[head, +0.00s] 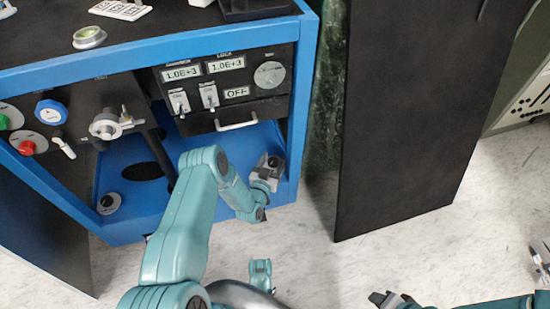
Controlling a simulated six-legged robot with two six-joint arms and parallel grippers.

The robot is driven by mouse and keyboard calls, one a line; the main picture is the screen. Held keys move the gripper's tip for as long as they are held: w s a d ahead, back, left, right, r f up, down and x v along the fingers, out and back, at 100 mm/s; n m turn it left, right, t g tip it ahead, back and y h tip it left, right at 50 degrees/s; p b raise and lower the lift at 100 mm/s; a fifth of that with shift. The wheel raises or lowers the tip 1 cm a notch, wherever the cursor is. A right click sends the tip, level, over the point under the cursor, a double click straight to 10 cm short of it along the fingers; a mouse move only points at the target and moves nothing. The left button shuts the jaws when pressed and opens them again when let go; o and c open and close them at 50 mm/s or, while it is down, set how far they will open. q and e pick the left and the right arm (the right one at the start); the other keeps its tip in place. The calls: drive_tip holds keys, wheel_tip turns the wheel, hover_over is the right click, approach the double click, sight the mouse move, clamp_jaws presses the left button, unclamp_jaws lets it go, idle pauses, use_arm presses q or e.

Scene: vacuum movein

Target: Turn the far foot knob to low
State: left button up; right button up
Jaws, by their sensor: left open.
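A blue-framed vacuum cabinet (185,45) fills the left and middle of the head view. One small round grey foot knob with a dark centre (109,203) sits at its lower left corner. A second grey foot knob with a dark top (273,163) sits at the lower right corner, partly hidden by my gripper. My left gripper (262,198) is open beside this right-hand knob; I cannot tell if it touches it. The knobs' settings are too small to read. My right gripper (388,299) is low in the picture, away from the cabinet, its jaws unclear.
A control panel (223,85) with displays, switches and a handle (237,126) is above my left arm. Valves and coloured knobs (50,112) are at the left. A tall black panel (425,110) stands to the right.

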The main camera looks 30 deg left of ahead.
use_arm(q)
drive_tip(key=shift+r, duration=0.15)
drive_tip(key=c, duration=0.9)
drive_tip(key=shift+d+n+g+y+p, duration=0.1)
drive_tip(key=shift+n+g+y+p, duration=0.2)
drive_tip(key=shift+n+y, duration=0.45)
drive_tip(key=shift+c, duration=0.2)
drive_tip(key=shift+n+g+y, duration=0.6)
drive_tip(key=shift+n+y, duration=0.15)
drive_tip(key=shift+y, duration=0.7)
